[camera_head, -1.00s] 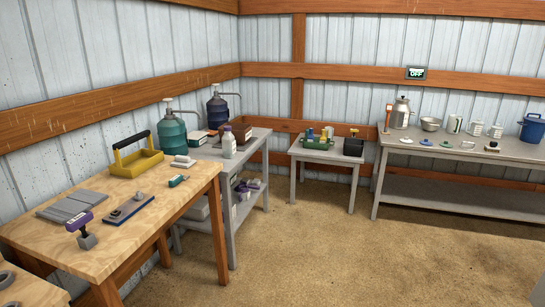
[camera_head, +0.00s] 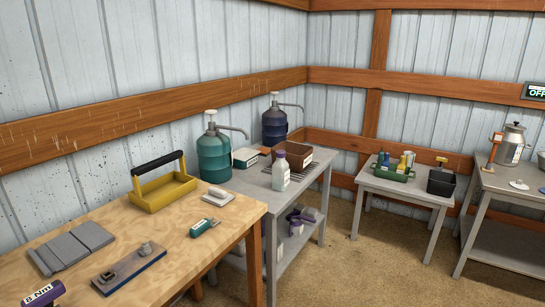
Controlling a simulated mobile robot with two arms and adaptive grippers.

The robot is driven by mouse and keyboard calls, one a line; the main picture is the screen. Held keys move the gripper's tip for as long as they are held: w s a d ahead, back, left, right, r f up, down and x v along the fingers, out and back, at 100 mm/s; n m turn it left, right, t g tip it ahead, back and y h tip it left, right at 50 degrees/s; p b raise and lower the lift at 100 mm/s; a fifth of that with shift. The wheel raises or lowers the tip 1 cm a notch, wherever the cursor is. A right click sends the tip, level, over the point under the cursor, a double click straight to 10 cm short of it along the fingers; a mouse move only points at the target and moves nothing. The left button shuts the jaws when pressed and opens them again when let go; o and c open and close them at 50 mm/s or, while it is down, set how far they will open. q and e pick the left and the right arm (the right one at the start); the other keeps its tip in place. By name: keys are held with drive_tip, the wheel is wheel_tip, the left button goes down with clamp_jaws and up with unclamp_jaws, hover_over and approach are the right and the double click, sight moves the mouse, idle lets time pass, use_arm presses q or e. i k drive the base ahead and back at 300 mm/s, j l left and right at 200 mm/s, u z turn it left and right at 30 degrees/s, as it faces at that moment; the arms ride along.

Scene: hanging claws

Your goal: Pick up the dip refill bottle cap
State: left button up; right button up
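The cap sits on top of the bottle. Neither of my grippers is in view.
Two large pump jugs, one teal (camera_head: 214,157) and one dark blue (camera_head: 275,127), stand behind the bottle. A brown box (camera_head: 302,155) is beside it. The wooden bench (camera_head: 178,236) holds a yellow tote (camera_head: 163,190). Bare floor (camera_head: 375,265) lies at right.

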sight(280, 153)
drive_tip(key=i+l, duration=0.15)
drive_tip(key=i, duration=0.3)
drive_tip(key=i+l+z, duration=0.15)
drive_tip(key=i, duration=0.3)
